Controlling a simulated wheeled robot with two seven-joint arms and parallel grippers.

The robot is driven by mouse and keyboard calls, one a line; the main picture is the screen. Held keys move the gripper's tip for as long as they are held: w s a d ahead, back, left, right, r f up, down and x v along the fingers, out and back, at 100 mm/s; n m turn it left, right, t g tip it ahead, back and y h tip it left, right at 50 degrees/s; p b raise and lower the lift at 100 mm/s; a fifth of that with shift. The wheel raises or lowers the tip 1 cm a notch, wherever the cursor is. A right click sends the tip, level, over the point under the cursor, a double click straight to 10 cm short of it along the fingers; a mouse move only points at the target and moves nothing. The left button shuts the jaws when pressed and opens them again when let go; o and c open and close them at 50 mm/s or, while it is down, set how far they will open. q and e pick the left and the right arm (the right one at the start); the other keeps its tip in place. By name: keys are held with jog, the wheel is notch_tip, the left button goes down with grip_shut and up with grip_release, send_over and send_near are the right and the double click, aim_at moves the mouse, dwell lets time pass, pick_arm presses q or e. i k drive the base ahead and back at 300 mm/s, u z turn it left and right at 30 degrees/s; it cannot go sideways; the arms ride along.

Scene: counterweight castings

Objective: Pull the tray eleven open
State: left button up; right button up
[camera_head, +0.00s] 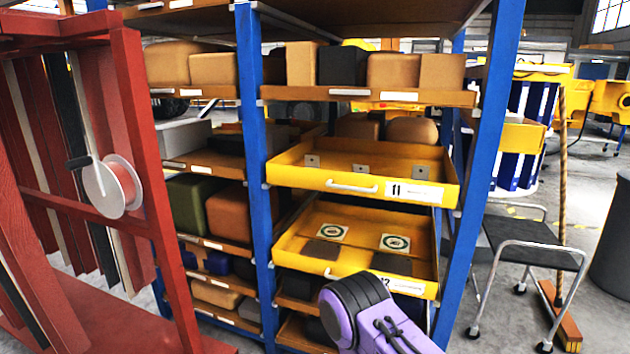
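Tray eleven (290,176) is the upper yellow tray in the rack, with a white label reading 11 (415,193) on its front. A pale bar handle (351,187) is on its front, left of the label. Its front spans between two blue posts; I cannot tell how far it stands out. Its inside shows from above, with small grey pieces (360,172) in it. A purple and black link of one of my arms shows at the bottom centre, below the trays. Neither gripper is in view.
A second yellow tray (300,257) sits below, holding dark plates and ringed white cards. A red frame with a reel (112,186) stands at left. A blue post (484,150) borders the trays at right. A black-topped step stool (530,235) stands on the floor at right.

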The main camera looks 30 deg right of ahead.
aim_at(391, 163)
jog(key=z, duration=0.25)
jog(key=i, duration=0.95)
jog(key=z, duration=0.5)
